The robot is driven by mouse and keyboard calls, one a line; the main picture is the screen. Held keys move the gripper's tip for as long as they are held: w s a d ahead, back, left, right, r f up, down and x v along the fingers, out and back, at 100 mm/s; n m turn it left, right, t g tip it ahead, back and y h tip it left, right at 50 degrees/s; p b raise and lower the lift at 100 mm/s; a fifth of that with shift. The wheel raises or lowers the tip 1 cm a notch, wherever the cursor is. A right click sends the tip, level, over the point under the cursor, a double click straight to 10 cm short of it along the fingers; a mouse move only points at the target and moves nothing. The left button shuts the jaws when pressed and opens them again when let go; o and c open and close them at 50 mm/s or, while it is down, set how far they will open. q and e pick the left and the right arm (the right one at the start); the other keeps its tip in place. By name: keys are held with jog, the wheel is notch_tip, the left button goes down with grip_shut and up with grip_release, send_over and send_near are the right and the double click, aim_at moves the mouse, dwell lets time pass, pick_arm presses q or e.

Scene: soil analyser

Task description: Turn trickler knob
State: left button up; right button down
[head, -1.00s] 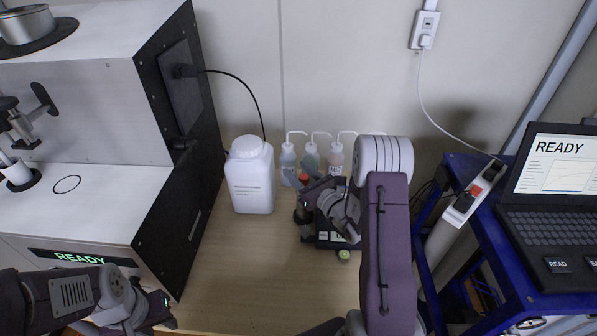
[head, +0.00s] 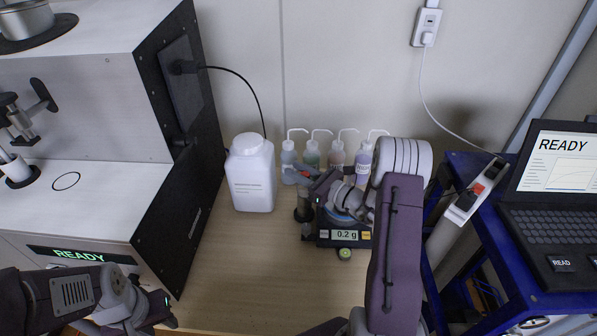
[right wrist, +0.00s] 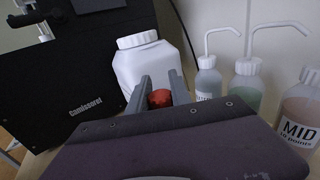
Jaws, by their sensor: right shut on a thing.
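The red trickler knob (right wrist: 160,98) shows between the two grey fingers of my right gripper (right wrist: 161,90) in the right wrist view. In the head view the right gripper (head: 299,171) is above the dark trickler body (head: 304,205), and its fingers and wrist cover most of the knob. It is shut on the knob. The balance (head: 343,238) beside the trickler shows 0.2 g on its display. My left gripper (head: 155,308) is at the lower left in the head view, in front of the analyser, and its finger opening cannot be made out.
A white jug (head: 250,180) stands left of the trickler. Several wash bottles (head: 312,153) stand behind it. The analyser (head: 90,215) is at left, and a blue cart with a laptop (head: 552,200) at right.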

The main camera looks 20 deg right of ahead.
jog(key=n+g+y+b, duration=0.1)
jog(key=n+g+y, duration=0.2)
jog(key=g, duration=0.1)
jog(key=s+a+n+g+y+b, duration=0.1)
jog(key=n+g+y, duration=0.2)
jog(key=g, duration=0.1)
jog(key=s+n+g+y+b, duration=0.1)
jog(key=n+g+y, duration=0.1)
jog(key=n+g, duration=0.2)
jog(key=shift+a+f+g+y, duration=0.1)
jog(key=shift+a+g+y, duration=0.1)
jog(key=shift+g+y, duration=0.2)
jog(key=shift+s+n+g, duration=0.15)
jog(key=shift+n+g, duration=0.25)
jog(key=shift+g, duration=0.1)
jog(key=c, duration=1.2)
grip_release()
jog(key=shift+o, duration=0.2)
jog(key=shift+r, duration=0.2)
